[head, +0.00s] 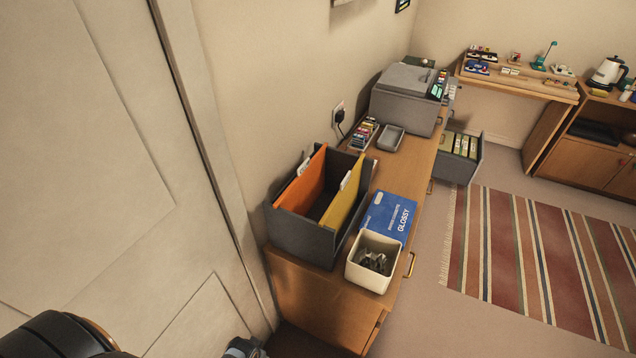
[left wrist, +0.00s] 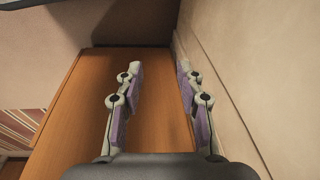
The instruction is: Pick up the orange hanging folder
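The orange hanging folder (head: 301,180) stands upright in the left part of a dark grey open-topped file box (head: 300,236) on the wooden cabinet, in the head view. It has a white tab at its upper edge. A yellow hanging folder (head: 345,193) stands to its right in the same box, with a gap between them. My left gripper (left wrist: 159,68) is open and empty in the left wrist view, its fingers apart over a wooden surface. Only a small part of what seems to be that arm shows at the head view's bottom edge. My right gripper is not in view.
A blue glossy-paper box (head: 391,215) and a cream bin (head: 369,277) with dark items stand right of the file box. A grey printer (head: 404,98) and small trays are farther back. The wall runs close along the cabinet's left side. A striped rug (head: 540,255) lies at right.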

